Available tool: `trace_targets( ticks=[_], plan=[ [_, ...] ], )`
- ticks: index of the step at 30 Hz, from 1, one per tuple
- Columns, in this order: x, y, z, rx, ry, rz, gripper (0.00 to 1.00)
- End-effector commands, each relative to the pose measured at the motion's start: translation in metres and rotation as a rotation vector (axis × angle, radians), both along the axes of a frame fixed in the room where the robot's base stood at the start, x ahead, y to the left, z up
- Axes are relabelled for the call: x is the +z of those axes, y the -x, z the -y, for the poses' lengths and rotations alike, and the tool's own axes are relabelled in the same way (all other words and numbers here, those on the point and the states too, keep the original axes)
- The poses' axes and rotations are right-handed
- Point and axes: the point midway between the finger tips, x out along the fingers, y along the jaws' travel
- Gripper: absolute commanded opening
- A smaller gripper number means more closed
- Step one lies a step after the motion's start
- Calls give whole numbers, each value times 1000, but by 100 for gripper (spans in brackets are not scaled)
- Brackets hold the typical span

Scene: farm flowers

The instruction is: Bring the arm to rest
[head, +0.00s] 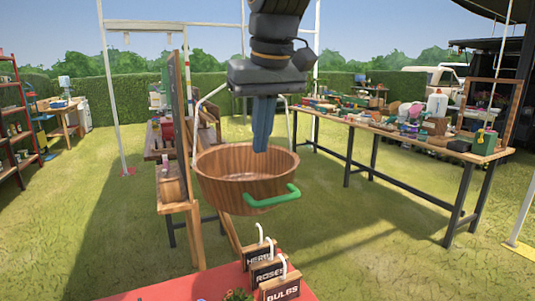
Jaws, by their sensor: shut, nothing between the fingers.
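My arm comes down from the top of the head view. My gripper (262,125) points straight down with its blue fingers together and nothing between them. Behind and below the fingers is a round wooden tub (225,180) with a green handle (272,199) on its near side and a thin pale bail above its rim. The fingertips overlap the tub's opening in the picture; I cannot tell whether they reach inside it. What supports the tub is not clear.
A red surface (200,286) with wooden signs (280,285) reading HERBS, ROSES and BULBS is at the bottom. A long cluttered table (400,140) stands at right, a wooden stand (180,215) at left of the tub. Grass (345,225) between is open.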

Motion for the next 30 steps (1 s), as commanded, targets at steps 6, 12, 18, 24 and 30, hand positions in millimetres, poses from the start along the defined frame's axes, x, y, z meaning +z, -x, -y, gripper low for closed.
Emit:
trace_targets(
  ticks=[6,12,18,24,30],
  plan=[
    [-10,-19,55,-12,51,70,0],
    [-48,-24,108,-37,92,90,0],
    [-122,-6,150,-135,93,1,0],
    [-218,42,205,-299,82,-137,0],
    [-292,102,244,-455,67,-257,0]
  ],
)
